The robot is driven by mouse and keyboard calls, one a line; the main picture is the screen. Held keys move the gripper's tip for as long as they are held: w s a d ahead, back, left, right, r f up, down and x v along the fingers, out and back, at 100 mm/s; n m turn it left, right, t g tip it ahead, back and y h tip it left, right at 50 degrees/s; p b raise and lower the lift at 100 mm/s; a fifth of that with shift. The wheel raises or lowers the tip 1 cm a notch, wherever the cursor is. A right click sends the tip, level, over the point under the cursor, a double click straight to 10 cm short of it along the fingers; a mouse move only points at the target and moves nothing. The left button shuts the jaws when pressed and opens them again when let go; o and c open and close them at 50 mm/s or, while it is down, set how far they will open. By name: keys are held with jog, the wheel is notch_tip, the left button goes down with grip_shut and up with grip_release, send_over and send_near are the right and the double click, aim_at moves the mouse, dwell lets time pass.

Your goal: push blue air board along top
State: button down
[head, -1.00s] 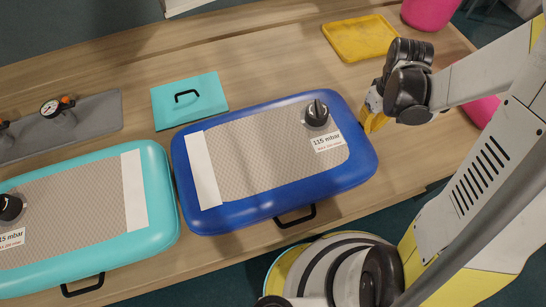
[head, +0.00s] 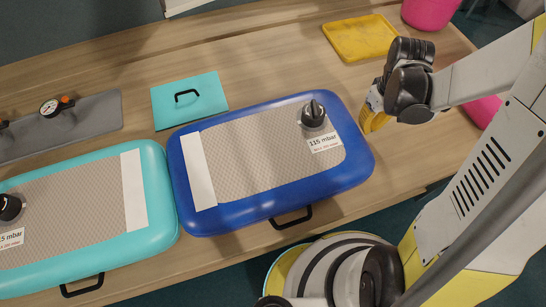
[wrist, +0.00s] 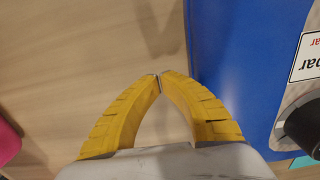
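The blue air board (head: 335,182) lies flat on the wooden table, with a grey patterned top, a white strip at its left, a black valve (head: 313,113) and a "115 mbar" label. Its left edge meets, or nearly meets, the teal air board (head: 160,200); I cannot tell if they touch. My gripper (head: 372,122) is beside the blue board's right end, low over the table. In the wrist view the two yellow fingers (wrist: 160,80) meet at their tips with nothing between them, and the blue board (wrist: 235,60) is close beside them.
A teal plate with a handle (head: 205,102) lies behind the boards. A yellow tray (head: 360,38) and pink objects (head: 430,12) are at the back right. A grey panel with gauges (head: 85,118) is at the left. Black handles (head: 291,217) stick out at the table's front edge.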

jog(key=shift+w+d, duration=0.25)
jog(key=shift+d, duration=0.55)
notch_tip(320, 180, up, 10)
jog(key=p, duration=0.7)
jog(key=s+a+r+m+t+b, duration=0.4)
jog(key=s+a+r+t+b, duration=0.2)
jog(key=r, duration=0.4)
jog(key=shift+s+a+t, duration=0.6)
jog(key=shift+s+a, duration=0.6)
jog(key=shift+a, duration=0.15)
